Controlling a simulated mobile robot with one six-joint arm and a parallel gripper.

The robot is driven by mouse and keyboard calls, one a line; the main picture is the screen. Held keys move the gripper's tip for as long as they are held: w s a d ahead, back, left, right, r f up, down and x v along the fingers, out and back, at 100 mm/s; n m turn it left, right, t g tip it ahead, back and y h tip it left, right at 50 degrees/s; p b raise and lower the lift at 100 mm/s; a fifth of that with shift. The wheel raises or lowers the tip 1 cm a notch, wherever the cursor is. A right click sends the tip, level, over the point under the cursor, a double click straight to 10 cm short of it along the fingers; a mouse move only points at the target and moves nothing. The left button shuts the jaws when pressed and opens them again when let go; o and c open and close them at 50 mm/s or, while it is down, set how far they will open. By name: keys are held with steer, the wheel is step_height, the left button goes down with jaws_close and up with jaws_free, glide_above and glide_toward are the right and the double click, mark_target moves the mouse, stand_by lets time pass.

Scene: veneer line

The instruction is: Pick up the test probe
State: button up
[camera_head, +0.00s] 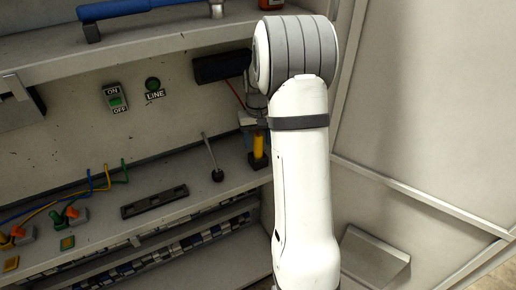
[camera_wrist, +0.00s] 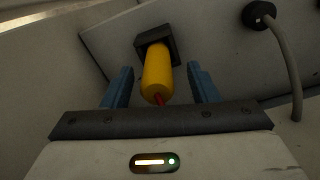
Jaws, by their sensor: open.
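The test probe (camera_wrist: 158,75) has a yellow handle and sits in a dark holder (camera_wrist: 156,38) in the wrist view. A red part shows at its near end. It also shows in the head view as a yellow piece (camera_head: 259,146), partly hidden beside my arm. My gripper (camera_wrist: 161,82) is open, with one blue finger on each side of the yellow handle. Gaps show between the handle and both fingers. In the head view my gripper is mostly hidden behind my arm.
A lever (camera_head: 213,160) stands on the ledge left of the probe. A black bar (camera_head: 154,201) and coloured plugs with cables (camera_head: 72,214) lie further left. A dark box (camera_head: 222,67) with a red wire is on the panel above. A shelf (camera_head: 150,45) overhangs.

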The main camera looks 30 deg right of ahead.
mark_target(258, 147)
step_height(258, 147, down, 4)
steer(key=shift+d+p, duration=0.15)
steer(key=shift+p, duration=0.25)
steer(key=shift+c, duration=0.4)
steer(key=c, duration=1)
steer(key=shift+r, duration=0.1)
